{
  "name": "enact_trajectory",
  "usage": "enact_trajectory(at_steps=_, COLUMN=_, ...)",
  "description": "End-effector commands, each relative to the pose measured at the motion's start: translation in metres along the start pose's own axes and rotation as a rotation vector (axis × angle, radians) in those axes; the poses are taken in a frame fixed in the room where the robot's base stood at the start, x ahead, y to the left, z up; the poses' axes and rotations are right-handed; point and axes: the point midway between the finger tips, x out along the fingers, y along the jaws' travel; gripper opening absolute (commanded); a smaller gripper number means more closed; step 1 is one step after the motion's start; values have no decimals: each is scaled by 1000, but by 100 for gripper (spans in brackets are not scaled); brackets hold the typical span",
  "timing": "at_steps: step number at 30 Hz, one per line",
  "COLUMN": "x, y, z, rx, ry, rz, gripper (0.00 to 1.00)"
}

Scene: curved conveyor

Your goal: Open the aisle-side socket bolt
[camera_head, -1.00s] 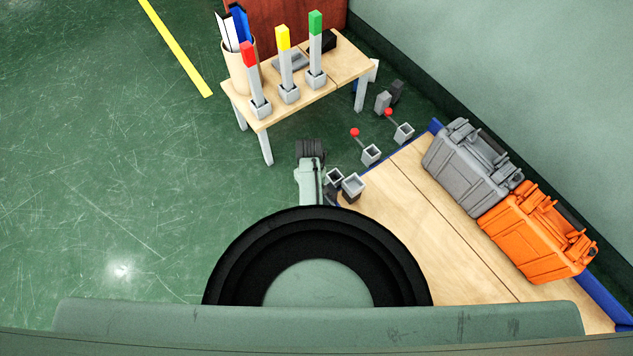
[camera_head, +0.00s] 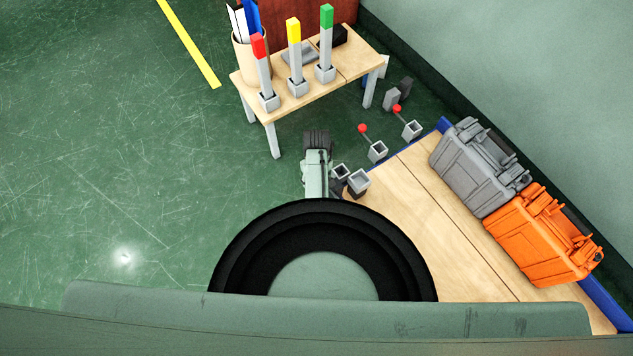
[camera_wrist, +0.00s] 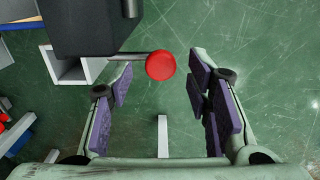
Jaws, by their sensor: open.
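In the wrist view a round red knob (camera_wrist: 160,66) sits on a thin grey rod (camera_wrist: 125,56) that comes from the left, beside a pale open-topped socket box (camera_wrist: 61,66). My gripper (camera_wrist: 160,82) is open, with purple-padded fingers on either side of the knob's line. The knob lies near the fingertips and is not clamped. In the head view my gripper (camera_head: 317,140) points away past the conveyor's near corner; its fingers are not clear there. Two red-knobbed levers (camera_head: 363,129) (camera_head: 397,108) stand farther right.
A wooden table (camera_head: 355,70) with red, yellow and green topped posts stands beyond my gripper. The wooden conveyor surface (camera_head: 410,220) carries a grey case (camera_head: 470,165) and an orange case (camera_head: 535,235). A dark block (camera_wrist: 90,25) fills the wrist view's upper left. Green floor at left is free.

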Motion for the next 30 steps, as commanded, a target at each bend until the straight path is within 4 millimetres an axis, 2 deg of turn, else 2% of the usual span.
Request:
enact_trajectory(at_steps=9, x=-68, y=0, z=-1, rx=0, ry=4, rz=3, gripper=45)
enact_trajectory(at_steps=15, x=-97, y=0, z=0, rx=0, ry=2, rz=1, gripper=45)
enact_trajectory(at_steps=20, x=-106, y=0, z=0, rx=0, ry=1, rz=1, gripper=45)
enact_trajectory(at_steps=30, x=-106, y=0, z=0, rx=0, ry=0, rz=0, gripper=45)
